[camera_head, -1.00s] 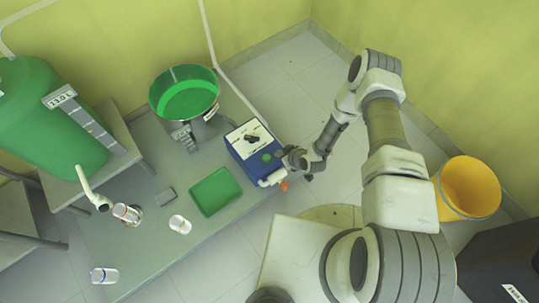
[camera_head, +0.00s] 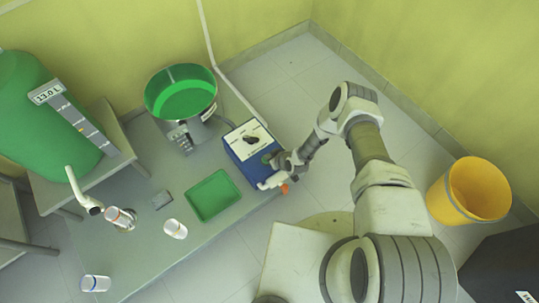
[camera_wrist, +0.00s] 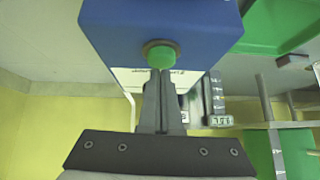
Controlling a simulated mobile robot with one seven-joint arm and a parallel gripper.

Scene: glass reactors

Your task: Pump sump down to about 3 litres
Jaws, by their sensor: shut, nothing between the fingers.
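A blue pump box (camera_head: 243,157) with a white top and a dark knob (camera_head: 251,140) stands on the grey bench. A round green button (camera_wrist: 161,56) sits on its blue face in the wrist view. My gripper (camera_head: 272,161) is at that face; its closed fingertips (camera_wrist: 163,74) are right at the button, and I cannot tell whether they touch it. A large green tank (camera_head: 40,115) with a label that seems to read 13.0 L stands at far left.
A green tray (camera_head: 213,195) lies in front of the pump. A yellow bucket (camera_head: 470,190) stands on the floor at right. A pale hose (camera_head: 213,45) runs along the wall.

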